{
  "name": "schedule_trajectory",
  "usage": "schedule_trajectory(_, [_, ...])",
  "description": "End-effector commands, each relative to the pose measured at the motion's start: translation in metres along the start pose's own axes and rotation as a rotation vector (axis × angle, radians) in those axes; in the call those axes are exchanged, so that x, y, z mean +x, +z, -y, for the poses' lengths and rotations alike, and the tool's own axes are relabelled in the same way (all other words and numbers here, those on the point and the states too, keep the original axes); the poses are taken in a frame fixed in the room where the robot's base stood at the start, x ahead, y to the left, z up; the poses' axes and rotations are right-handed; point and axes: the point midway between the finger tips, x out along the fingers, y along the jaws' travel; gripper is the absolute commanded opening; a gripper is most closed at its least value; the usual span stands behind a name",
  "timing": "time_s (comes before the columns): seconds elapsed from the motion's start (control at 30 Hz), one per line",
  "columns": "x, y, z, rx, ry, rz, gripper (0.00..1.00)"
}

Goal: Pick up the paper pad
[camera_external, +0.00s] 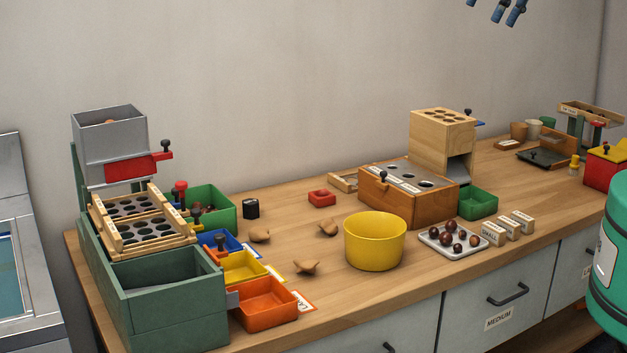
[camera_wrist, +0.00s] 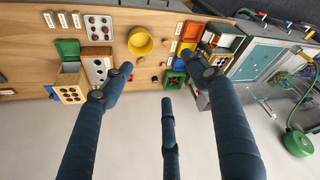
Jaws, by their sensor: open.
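I cannot pick out a paper pad for certain in either view. My gripper (camera_external: 497,12) shows at the top edge of the external view, with only its blue fingertips in frame, high above the counter and apart from everything on it. In the wrist view my gripper (camera_wrist: 159,72) has its three dark blue fingers spread wide, with nothing between them. The wooden counter (camera_wrist: 20,55) lies beyond the fingertips.
A yellow pot (camera_external: 375,242) stands mid-counter. A chestnut tray (camera_external: 431,246) and small labelled blocks (camera_external: 508,229) are to its right. A green bin (camera_external: 170,295) with sorting boards is at the left. A wooden dispenser (camera_external: 440,140) stands at the back. A green cylinder (camera_external: 612,270) blocks the right edge.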

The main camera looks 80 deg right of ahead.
Motion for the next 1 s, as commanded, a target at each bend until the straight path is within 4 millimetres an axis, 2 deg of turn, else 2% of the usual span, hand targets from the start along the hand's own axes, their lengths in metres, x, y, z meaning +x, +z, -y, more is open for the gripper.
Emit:
schedule_trajectory(0.2, [0.038,-0.046,-0.007,-0.052,-0.005,0.053,0.59])
schedule_trajectory(0.47, [0.094,-0.095,-0.015,-0.115,-0.015,0.112,0.59])
schedule_trajectory(0.77, [0.175,-0.139,-0.025,-0.187,-0.032,0.179,0.59])
schedule_trajectory(1.0, [0.249,-0.163,-0.031,-0.244,-0.049,0.231,0.59])
